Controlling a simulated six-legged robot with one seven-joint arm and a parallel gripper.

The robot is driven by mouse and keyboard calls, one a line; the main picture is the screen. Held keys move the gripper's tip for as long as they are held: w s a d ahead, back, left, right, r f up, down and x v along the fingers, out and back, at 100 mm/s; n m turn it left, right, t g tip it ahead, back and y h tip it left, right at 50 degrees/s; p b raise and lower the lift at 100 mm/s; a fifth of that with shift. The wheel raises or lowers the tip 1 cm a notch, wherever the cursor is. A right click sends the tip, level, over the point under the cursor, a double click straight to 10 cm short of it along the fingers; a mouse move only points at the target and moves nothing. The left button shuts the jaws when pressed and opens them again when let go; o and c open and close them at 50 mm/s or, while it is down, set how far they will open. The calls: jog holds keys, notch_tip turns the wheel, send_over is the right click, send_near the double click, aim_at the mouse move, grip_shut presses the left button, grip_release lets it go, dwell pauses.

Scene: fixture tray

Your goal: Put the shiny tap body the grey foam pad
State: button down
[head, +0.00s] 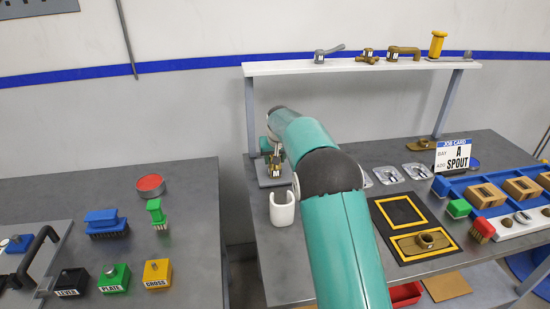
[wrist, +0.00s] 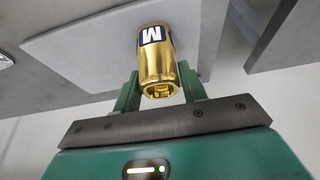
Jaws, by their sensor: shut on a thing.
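The shiny tap body (wrist: 158,72) is a gold cylinder with an "M" label. In the head view, the tap body (head: 275,172) stands at the left end of the right bench. My gripper (wrist: 160,88) is shut on it, with one green finger on each side. The grey foam pad (wrist: 85,48) is a flat light-grey square behind the tap body in the wrist view. In the head view, the pad (head: 264,182) shows under and around the tap body. I cannot tell whether the tap body touches the pad. My arm hides part of the gripper in the head view.
A white open holder (head: 283,208) stands just in front of the pad. A raised shelf (head: 345,67) with tap parts spans the back. A gap separates the left bench (head: 190,260).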

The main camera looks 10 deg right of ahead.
jog(key=c, duration=0.8)
grip_release()
jog(key=s+r, duration=1.5)
jog(key=r, duration=0.3)
jog(key=s+r, duration=0.3)
jog(key=s, duration=1.1)
jog(key=shift+t, duration=0.5)
jog(key=s+f, duration=0.2)
jog(key=s, duration=0.5)
jog(key=s+f, duration=0.3)
jog(key=s, duration=0.4)
jog(key=s+f, duration=0.2)
jog(key=s, duration=0.5)
jog(key=shift+s+f, duration=0.1)
jog(key=shift+f, duration=0.05)
